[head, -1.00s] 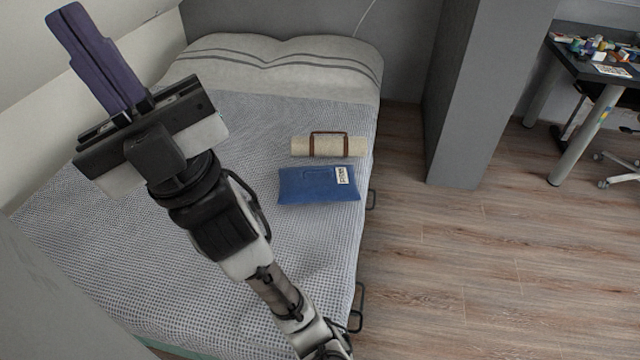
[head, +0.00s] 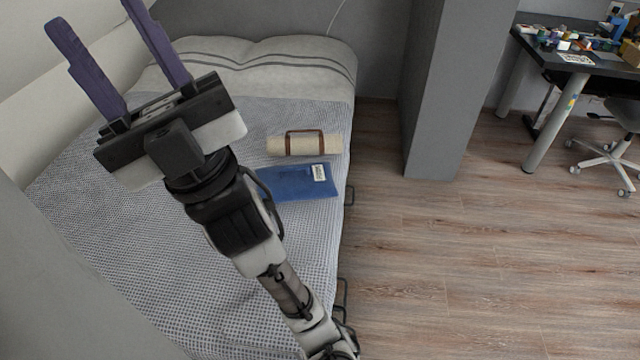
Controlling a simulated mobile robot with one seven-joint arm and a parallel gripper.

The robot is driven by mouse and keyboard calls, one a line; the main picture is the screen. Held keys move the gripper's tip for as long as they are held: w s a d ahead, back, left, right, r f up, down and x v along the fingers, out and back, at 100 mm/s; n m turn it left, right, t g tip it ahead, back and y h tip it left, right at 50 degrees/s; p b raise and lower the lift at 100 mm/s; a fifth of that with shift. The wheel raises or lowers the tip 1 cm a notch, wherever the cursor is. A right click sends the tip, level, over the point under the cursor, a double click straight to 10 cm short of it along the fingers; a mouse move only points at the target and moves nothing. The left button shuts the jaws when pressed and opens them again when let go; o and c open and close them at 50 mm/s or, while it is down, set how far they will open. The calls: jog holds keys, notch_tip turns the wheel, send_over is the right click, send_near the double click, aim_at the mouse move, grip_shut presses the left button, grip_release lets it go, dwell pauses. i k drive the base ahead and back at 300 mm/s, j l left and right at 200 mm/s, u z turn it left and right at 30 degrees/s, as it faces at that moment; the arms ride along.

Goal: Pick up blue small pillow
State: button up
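The blue small pillow (head: 300,183) lies flat on the bed, near its right edge. A white label with dark print shows at its upper right, and its left end is partly hidden behind my arm. My gripper (head: 103,20) is at the upper left of the head view, raised in front of the bed. Its two purple fingers are spread wide apart with nothing between them. The gripper is well apart from the pillow, to its upper left in the picture.
A beige roll with brown straps (head: 305,144) lies just behind the pillow. The bed (head: 235,315) has a grey patterned cover. A grey pillar (head: 435,90) stands right of the bed. A cluttered desk (head: 560,62) and chair (head: 612,150) are farther right. The wooden floor between is clear.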

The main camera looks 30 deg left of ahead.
aim_at(291, 183)
jog(key=l+z, duration=0.15)
jog(key=z, duration=0.3)
jog(key=l+z, duration=0.2)
jog(key=z, duration=0.25)
jog(key=i+l, duration=0.25)
jog(key=l, duration=0.2)
jog(key=i+l+z, duration=0.15)
jog(key=i+l, duration=0.15)
jog(key=l, duration=0.2)
jog(key=i+l+u, duration=0.1)
jog(key=i+u, duration=0.25)
jog(key=i, duration=0.15)
jog(key=i+l+u, duration=0.2)
jog(key=i+u, duration=1.3)
jog(key=u, duration=0.25)
jog(key=i+u, duration=0.2)
jog(key=u, duration=0.2)
jog(key=i+u, duration=0.15)
jog(key=u, duration=0.25)
jog(key=i+u, duration=0.2)
jog(key=u, duration=0.2)
jog(key=i+l+u, duration=0.1)
jog(key=i+u, duration=0.15)
jog(key=u, duration=0.15)
